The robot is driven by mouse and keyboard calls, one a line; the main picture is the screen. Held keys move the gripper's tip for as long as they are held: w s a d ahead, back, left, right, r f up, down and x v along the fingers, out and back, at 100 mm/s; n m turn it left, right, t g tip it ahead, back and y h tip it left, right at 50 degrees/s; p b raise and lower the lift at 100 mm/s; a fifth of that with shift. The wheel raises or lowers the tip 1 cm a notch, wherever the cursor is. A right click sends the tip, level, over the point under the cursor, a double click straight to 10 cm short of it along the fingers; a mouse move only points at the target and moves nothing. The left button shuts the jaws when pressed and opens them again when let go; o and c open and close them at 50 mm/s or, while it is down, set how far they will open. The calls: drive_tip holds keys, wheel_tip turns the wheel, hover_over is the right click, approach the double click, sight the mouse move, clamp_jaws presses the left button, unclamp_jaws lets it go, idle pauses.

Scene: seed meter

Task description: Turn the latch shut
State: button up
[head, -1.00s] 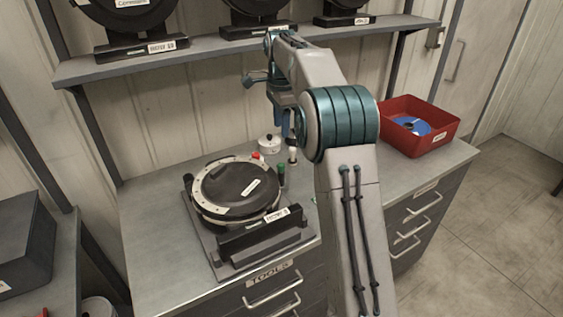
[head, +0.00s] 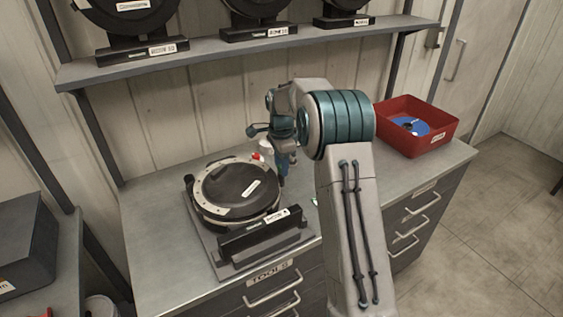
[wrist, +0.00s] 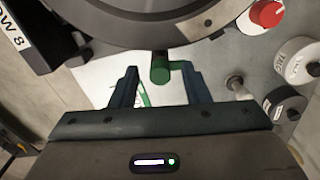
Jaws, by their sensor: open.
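The seed meter (head: 235,190) lies flat on the bench, a round dark disc cover with a pale rim on a grey base. Its green latch (wrist: 160,68) stands out from the housing's edge in the wrist view. My gripper (wrist: 158,72) is open, with one dark finger on each side of the latch. Gaps show between the latch and both fingers, the right one smaller. In the head view my gripper (head: 284,166) is at the meter's right edge, and my arm hides the latch there.
A red knob (wrist: 267,13) and white and dark round pieces (wrist: 296,62) are close to the right of my gripper. A red bin (head: 417,128) with blue discs stands at the bench's right end. A shelf (head: 230,50) with more meters runs behind. The bench's left part is clear.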

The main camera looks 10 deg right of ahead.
clamp_jaws()
drive_tip(key=shift+n, duration=0.3)
drive_tip(key=n, duration=0.3)
drive_tip(key=shift+n+b, duration=0.3)
drive_tip(key=shift+b, duration=0.05)
drive_tip(key=n, duration=0.4)
drive_tip(key=shift+n, duration=0.3)
drive_tip(key=n, duration=0.4)
drive_tip(key=shift+r+n, duration=0.1)
drive_tip(key=shift+n, duration=0.2)
drive_tip(key=shift+w+n, duration=0.1)
drive_tip(key=shift+n, duration=2.1)
